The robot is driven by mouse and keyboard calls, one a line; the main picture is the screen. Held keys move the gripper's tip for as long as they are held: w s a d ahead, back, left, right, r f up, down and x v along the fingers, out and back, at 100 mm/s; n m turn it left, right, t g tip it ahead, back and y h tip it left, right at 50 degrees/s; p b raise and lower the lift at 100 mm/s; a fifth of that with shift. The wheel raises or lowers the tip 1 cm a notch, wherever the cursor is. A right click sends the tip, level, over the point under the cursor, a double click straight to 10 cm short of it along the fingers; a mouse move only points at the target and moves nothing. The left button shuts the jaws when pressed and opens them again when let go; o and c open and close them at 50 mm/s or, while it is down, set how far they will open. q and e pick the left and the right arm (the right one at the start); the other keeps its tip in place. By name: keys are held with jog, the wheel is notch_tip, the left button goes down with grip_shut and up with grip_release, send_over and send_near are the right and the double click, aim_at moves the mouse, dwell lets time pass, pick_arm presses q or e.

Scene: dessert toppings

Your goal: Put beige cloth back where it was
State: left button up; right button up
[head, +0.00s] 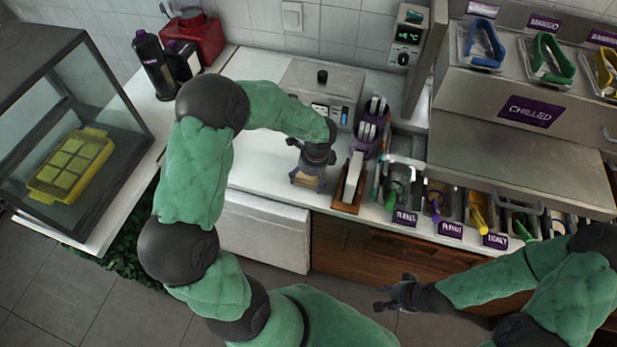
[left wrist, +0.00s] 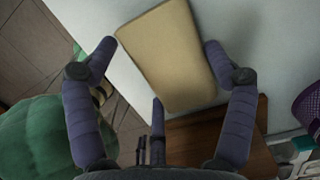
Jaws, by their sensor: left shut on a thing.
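The beige cloth (head: 306,181) is a flat folded rectangle at the front part of the white counter, under my left gripper (head: 312,168). In the left wrist view the cloth (left wrist: 168,55) lies between the two purple fingers of my left gripper (left wrist: 170,62), and the fingers are shut on its sides. Whether the cloth touches the counter is hard to tell. My right gripper (head: 384,297) is empty, over the floor in front of the wooden cabinet, and its small fingertips look apart.
A narrow wooden holder (head: 348,190) and a purple container with white-handled items (head: 371,128) stand just right of the cloth. A steel appliance (head: 321,88) is behind. Topping bins with labels (head: 404,218) line the right. The white counter (head: 255,168) is clear to the left.

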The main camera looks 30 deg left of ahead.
aim_at(314, 180)
pick_arm(q)
jog(key=shift+f, duration=0.2)
jog(key=o, duration=1)
jog(key=shift+c, duration=0.2)
jog(key=shift+r, duration=0.1)
jog(key=shift+r, duration=0.35)
notch_tip(314, 180, up, 11)
jog(key=d+p, duration=0.1)
jog(key=p, duration=0.2)
jog(key=shift+w+d+r, duration=0.2)
jog(key=shift+d, duration=0.2)
